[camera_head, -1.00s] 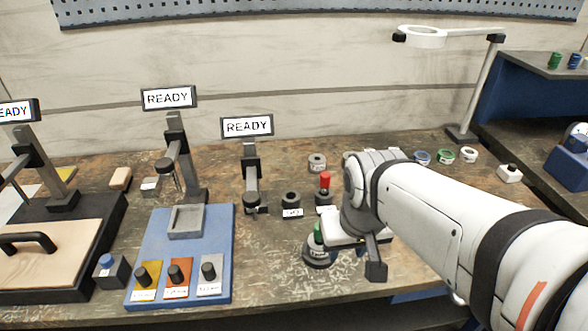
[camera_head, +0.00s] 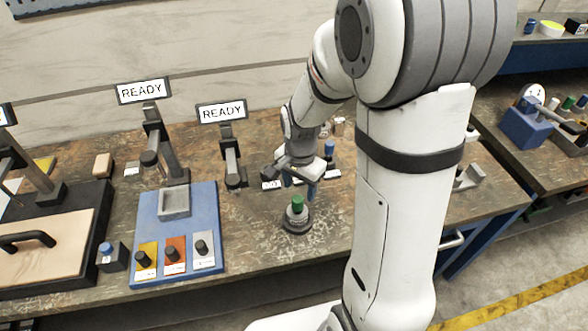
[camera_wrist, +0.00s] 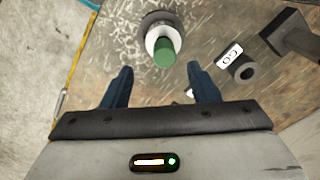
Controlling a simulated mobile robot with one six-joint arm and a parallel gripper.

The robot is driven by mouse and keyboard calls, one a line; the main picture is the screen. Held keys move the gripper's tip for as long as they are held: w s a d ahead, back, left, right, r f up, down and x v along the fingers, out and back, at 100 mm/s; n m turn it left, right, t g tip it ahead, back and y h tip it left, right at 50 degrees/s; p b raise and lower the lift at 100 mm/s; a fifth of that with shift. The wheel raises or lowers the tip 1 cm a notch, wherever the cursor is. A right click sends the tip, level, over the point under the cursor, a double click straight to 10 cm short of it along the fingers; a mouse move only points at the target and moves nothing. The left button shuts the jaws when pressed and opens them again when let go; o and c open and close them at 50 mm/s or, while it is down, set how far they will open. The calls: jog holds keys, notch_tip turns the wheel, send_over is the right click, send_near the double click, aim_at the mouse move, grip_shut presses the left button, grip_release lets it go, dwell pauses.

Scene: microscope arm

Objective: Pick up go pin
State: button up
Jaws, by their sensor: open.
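My gripper (camera_head: 300,184) is open and empty, behind the pin in the head view. Its two blue fingers (camera_wrist: 159,72) are spread apart in the wrist view and touch nothing visible. A black holder labelled GO (camera_wrist: 244,69) with an open hole is right of the pin; its label (camera_head: 271,184) shows beside my gripper in the head view.
A blue tray (camera_head: 207,232) with several black-knobbed blocks is left of the pin. READY signs on stands (camera_head: 221,112) rise behind. A dark stand (camera_wrist: 291,35) is at the wrist view's right. Bare table lies around the pin; my arm hides the right part.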

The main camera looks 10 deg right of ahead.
aim_at(298, 198)
jog(key=shift+w+f+m+p, duration=0.3)
jog(key=shift+w+f+m, duration=0.15)
jog(key=shift+f+m, duration=0.1)
jog(key=shift+f, duration=0.35)
jog(key=shift+f+p, duration=0.85)
jog(key=shift+f, duration=2.8)
grip_shut()
